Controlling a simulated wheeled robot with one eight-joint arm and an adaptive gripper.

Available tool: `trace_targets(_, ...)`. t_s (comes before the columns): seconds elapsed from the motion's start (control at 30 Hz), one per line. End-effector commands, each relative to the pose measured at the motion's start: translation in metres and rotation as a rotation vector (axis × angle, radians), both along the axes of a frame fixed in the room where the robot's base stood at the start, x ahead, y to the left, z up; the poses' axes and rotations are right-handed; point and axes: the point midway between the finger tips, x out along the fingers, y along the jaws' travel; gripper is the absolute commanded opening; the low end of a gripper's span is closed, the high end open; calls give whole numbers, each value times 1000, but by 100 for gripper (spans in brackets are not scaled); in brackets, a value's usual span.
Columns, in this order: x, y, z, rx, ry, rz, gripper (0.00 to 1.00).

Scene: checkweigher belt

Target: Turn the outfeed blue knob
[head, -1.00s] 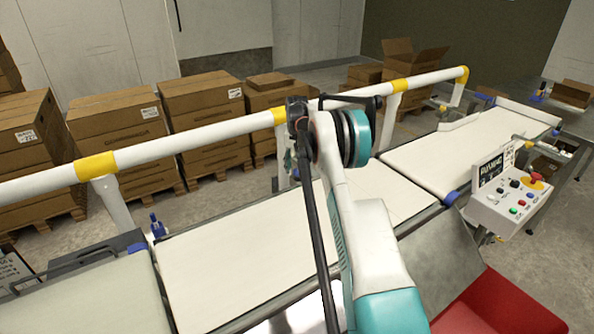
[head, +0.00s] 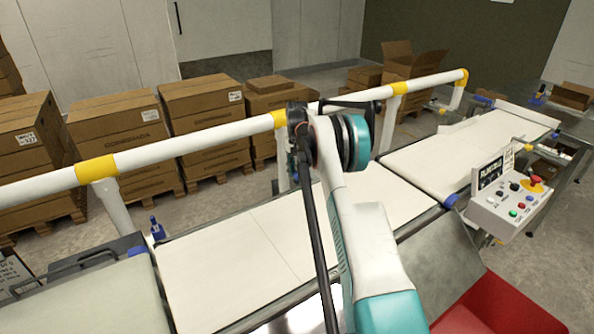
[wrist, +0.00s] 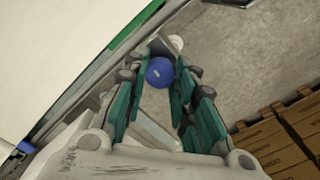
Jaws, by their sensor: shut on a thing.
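The blue knob (wrist: 159,72) shows as a round blue cap with a small pale mark in the wrist view, beside the conveyor's metal side rail. My gripper (wrist: 162,66) has its two teal-padded fingers on either side of the knob, shut on it. The contact points are partly hidden by the fingers. In the head view my arm covers the gripper and this knob.
A white guard rail (head: 190,142) with yellow bands runs behind the belt (head: 230,262). Stacked cartons (head: 203,105) stand beyond it. A control box (head: 508,205) with a red stop button is at right, above a red bin (head: 490,308). Another blue knob (head: 157,228) stands at left.

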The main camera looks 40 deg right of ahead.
Motion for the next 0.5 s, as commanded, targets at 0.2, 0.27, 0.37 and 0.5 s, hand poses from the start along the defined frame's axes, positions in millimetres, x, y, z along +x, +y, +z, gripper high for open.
trace_targets(0.2, 0, 0, 0, 0, -1, -60, 1)
trace_targets(0.27, 0, 0, 0, 0, -1, -60, 1)
trace_targets(0.37, 0, 0, 0, 0, -1, -60, 1)
trace_targets(0.5, 0, 0, 0, 0, -1, -59, 46)
